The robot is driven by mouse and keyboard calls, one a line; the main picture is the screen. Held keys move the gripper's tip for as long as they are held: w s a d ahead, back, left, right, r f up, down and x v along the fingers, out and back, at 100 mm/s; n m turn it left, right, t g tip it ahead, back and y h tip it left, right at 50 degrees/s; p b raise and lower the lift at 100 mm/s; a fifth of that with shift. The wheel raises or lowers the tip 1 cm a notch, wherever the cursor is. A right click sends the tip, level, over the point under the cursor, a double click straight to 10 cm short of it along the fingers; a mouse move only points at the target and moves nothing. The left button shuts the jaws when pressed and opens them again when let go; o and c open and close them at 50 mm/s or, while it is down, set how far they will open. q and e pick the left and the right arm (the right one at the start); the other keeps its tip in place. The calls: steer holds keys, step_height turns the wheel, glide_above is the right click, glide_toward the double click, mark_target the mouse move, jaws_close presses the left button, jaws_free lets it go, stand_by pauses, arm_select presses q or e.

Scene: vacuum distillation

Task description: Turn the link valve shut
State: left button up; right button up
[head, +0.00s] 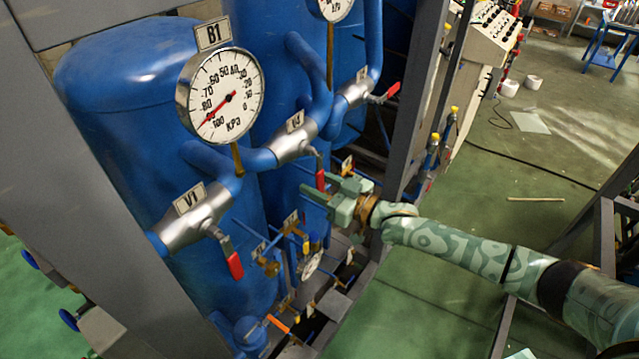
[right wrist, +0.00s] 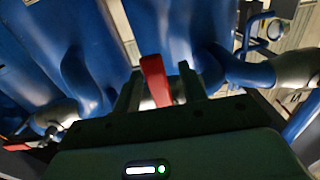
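The link valve, which I take to be the middle silver valve (head: 292,146), sits on the blue pipe between the two tanks. Its red lever handle (head: 320,180) hangs down from the valve body. My right gripper (head: 319,187) is at the lower end of this handle. In the right wrist view the red handle (right wrist: 155,80) stands between the two fingers of the gripper (right wrist: 160,88), with a gap visible beside it, so the fingers are open around it. Whether either finger touches it cannot be told. My left gripper is not in view.
Valve V1 (head: 195,217) with a red handle (head: 235,265) is at lower left, and another silver valve (head: 356,90) is at upper right. The round gauge (head: 222,95) stands above. Grey frame posts (head: 425,95) flank the tanks. Green floor lies open at right.

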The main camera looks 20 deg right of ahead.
steer(key=b+v, duration=0.2)
steer(key=v, duration=1.4)
steer(key=shift+d, duration=0.15)
steer(key=shift+s+f, duration=0.1)
